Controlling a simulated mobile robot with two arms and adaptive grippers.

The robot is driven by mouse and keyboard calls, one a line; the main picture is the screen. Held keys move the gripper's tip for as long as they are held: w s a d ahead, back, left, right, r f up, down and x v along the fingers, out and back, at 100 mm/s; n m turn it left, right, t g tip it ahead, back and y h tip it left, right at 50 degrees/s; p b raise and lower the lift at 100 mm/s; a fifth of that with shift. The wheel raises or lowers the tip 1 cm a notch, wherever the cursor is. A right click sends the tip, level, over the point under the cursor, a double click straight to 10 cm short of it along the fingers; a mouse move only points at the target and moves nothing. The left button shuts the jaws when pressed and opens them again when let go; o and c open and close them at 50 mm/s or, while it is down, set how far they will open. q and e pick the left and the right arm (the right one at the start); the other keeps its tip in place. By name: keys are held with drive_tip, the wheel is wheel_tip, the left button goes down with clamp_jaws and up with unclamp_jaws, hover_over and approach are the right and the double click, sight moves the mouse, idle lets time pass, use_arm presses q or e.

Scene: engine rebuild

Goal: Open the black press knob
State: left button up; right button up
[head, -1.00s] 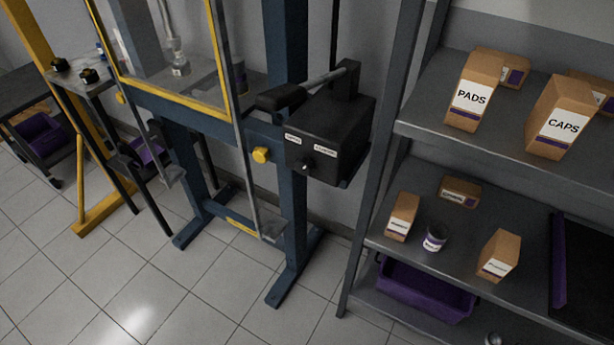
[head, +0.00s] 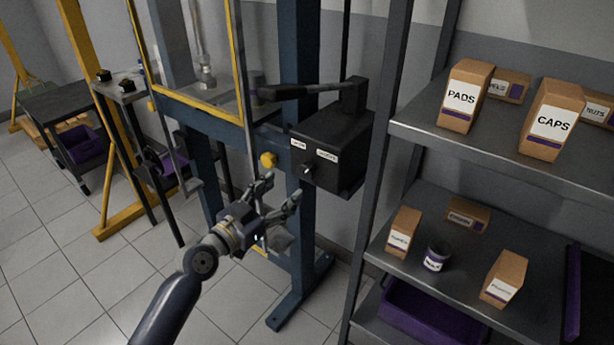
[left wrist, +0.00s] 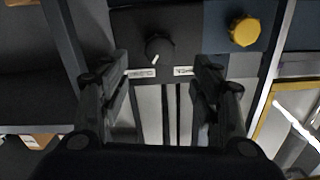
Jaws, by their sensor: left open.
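In the left wrist view the knob (left wrist: 158,48) shows a white pointer mark and lies beyond the fingertips, between the two fingers. My left gripper (head: 281,189) is open and empty, a little below and left of the knob in the head view and apart from it. It also shows in the left wrist view (left wrist: 166,64). My right gripper is not in view.
A yellow knob (head: 268,160) is on the blue press frame left of the box. A black lever (head: 290,91) reaches out above the box. A grey shelf (head: 440,142) with several cartons stands at the right. The tiled floor at the left front is clear.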

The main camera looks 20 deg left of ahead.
sight(304, 173)
use_arm(q)
drive_tip(key=p+x, duration=0.1)
drive_tip(key=x, duration=0.9)
drive_tip(key=shift+f, duration=0.15)
drive_tip(key=shift+c, duration=0.3)
drive_tip(key=c, duration=1)
